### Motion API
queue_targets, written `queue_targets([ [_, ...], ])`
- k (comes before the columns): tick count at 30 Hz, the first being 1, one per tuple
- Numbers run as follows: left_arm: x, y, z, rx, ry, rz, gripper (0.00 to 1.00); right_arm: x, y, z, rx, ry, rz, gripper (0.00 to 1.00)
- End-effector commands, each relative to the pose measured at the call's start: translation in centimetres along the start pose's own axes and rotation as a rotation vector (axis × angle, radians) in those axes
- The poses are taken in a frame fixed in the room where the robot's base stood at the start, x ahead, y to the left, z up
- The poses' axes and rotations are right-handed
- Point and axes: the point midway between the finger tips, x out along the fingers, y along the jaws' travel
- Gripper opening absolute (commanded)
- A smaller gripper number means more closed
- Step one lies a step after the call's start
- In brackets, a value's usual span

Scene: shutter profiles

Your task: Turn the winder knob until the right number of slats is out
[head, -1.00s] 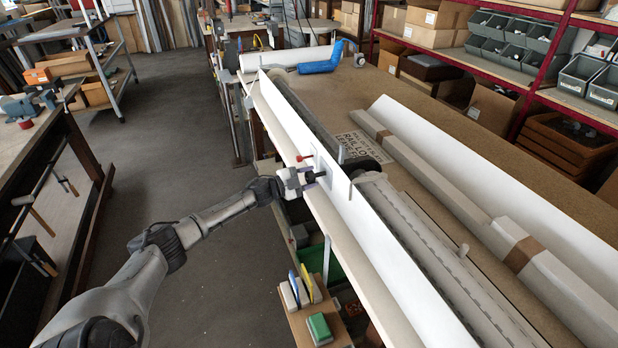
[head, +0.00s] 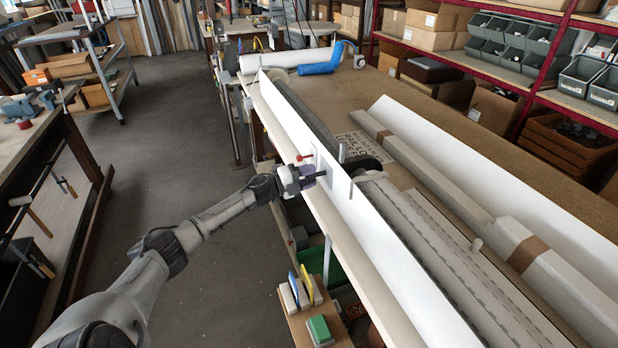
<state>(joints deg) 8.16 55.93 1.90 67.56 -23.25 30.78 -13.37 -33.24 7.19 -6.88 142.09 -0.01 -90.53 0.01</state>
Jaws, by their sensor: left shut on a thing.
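My left gripper (head: 308,179) is at the outer side of a long white upright panel (head: 375,225), about halfway along the bench. It is shut on the winder knob, which is mostly hidden by the fingers; a dark stub (head: 321,175) shows beside them. A grey slatted curtain (head: 425,235) lies on the bench behind the panel, with rows of small dark slots along it. The slats are too foreshortened to count surely. A dark curved piece (head: 371,157) sits at the curtain's far end. My right gripper is not in view.
A red-tipped part (head: 304,157) sits close above the gripper. A printed sign (head: 362,146) lies on the bench (head: 435,125). Long wrapped cartons (head: 445,180) lie to the right. A small wooden tray (head: 322,318) with a green block is below. The floor at left is clear.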

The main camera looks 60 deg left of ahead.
Motion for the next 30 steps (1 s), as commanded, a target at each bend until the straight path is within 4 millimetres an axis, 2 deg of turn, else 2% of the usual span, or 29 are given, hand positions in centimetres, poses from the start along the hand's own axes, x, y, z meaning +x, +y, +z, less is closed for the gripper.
queue_targets([
  [16, -0.01, 0.02, 0.00, 0.018, 0.001, 0.001, 0.20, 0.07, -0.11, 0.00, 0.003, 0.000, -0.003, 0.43],
  [17, -0.01, 0.02, 0.00, 0.018, 0.001, 0.001, 0.47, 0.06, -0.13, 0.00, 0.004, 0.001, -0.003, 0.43],
  [18, -0.01, 0.03, 0.00, 0.018, 0.001, 0.001, 0.50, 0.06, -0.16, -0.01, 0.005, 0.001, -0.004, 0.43],
  [24, -0.01, 0.02, 0.00, 0.017, 0.001, 0.001, 0.69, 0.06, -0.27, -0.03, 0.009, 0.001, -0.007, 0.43],
  [30, -0.01, 0.01, 0.00, 0.017, 0.001, 0.001, 0.69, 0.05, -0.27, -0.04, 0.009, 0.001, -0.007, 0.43],
])
